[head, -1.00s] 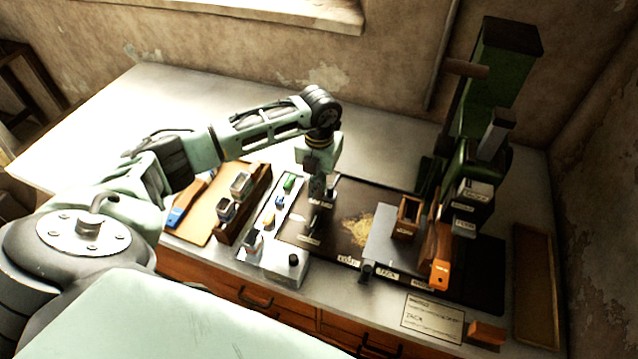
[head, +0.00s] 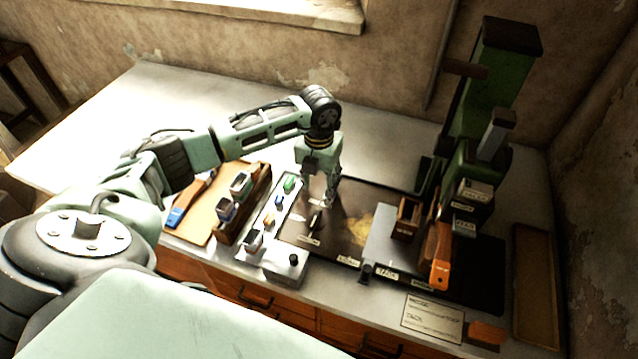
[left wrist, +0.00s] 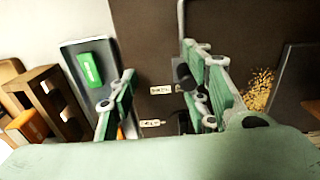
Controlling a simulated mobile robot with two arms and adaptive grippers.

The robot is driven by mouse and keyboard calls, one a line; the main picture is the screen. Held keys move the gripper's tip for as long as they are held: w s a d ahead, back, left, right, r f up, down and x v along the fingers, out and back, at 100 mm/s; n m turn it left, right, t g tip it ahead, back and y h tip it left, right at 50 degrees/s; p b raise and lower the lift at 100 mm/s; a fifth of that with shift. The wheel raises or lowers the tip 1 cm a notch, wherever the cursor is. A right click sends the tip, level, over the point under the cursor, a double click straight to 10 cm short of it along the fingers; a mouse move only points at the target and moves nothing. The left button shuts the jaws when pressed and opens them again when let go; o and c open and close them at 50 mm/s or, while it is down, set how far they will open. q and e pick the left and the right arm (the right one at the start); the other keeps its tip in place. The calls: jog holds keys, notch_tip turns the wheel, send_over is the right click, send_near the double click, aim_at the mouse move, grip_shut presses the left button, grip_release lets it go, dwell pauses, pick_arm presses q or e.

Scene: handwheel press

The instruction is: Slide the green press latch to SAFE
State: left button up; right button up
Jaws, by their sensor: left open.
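The tall green press (head: 497,75) stands at the back right of the bench. Small dark upright handles (head: 315,221) stand beside pale labels on the left part of its dark base plate (head: 345,205); the lettering is too small to read. I cannot tell for sure which one is the latch. My left gripper (head: 329,197) points down over this part of the plate, open. In the left wrist view its two fingers (left wrist: 163,95) are apart, with a dark knob (left wrist: 183,75) close by the right finger and labels (left wrist: 160,89) between them. My right gripper is out of view.
A narrow grey tray (head: 268,222) with a green block (head: 290,184) and other small pieces lies left of the plate. A wooden rack (head: 243,214) stands beyond it. The back left bench is clear.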

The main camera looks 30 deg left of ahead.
pick_arm(q)
jog(key=shift+o, duration=1.3)
notch_tip(320, 180, up, 8)
jog(key=p, duration=0.5)
